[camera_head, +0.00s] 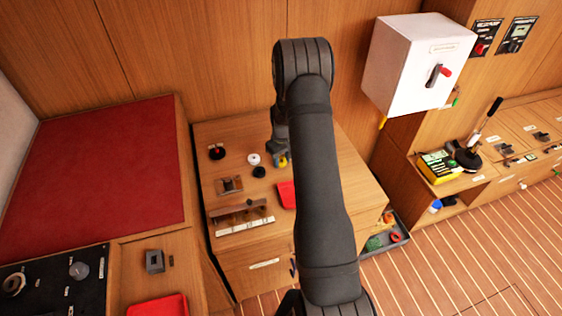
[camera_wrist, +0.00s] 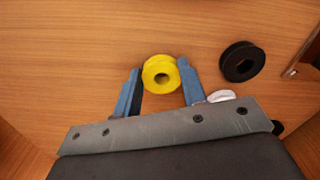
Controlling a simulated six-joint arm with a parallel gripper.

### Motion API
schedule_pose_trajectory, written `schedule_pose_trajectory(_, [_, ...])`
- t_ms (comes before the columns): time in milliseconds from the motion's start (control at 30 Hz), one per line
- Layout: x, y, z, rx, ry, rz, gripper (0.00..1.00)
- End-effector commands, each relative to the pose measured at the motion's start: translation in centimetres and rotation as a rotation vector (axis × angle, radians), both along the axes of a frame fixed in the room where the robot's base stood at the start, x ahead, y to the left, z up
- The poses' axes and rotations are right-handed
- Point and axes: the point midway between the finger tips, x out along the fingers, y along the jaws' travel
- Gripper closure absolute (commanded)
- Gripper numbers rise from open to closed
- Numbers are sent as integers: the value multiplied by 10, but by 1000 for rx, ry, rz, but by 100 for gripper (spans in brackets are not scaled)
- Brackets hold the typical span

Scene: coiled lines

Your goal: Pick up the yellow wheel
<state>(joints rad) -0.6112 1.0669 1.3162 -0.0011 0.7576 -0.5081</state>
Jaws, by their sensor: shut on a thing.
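The yellow wheel (camera_wrist: 162,74) is a round grooved wheel with a dark centre hole, seen between the blue fingers of my gripper (camera_wrist: 160,86) in the wrist view. My gripper is shut on it, one finger on each side. In the head view only a small part of the yellow wheel (camera_head: 282,161) shows beside my arm, at the wooden counter top (camera_head: 235,150). I cannot tell whether the wheel touches the counter or is just above it.
A black wheel (camera_wrist: 242,61) lies right of my gripper, and a white piece (camera_wrist: 221,96) is close by the right finger. A red tray (camera_head: 287,195), a slotted block (camera_head: 229,185) and a labelled rack (camera_head: 243,218) stand nearer the counter's front. A white box (camera_head: 410,65) hangs at right.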

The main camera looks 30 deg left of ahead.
Motion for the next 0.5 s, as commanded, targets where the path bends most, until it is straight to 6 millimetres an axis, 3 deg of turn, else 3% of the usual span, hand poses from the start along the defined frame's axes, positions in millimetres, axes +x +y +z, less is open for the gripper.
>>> schedule_pose_trajectory(267, [1,0,13,1,-2,0,84])
schedule_pose_trajectory(467, [1,0,46,3,-3,0,84])
schedule_pose_trajectory(500, [1,-13,49,1,0,-4,84])
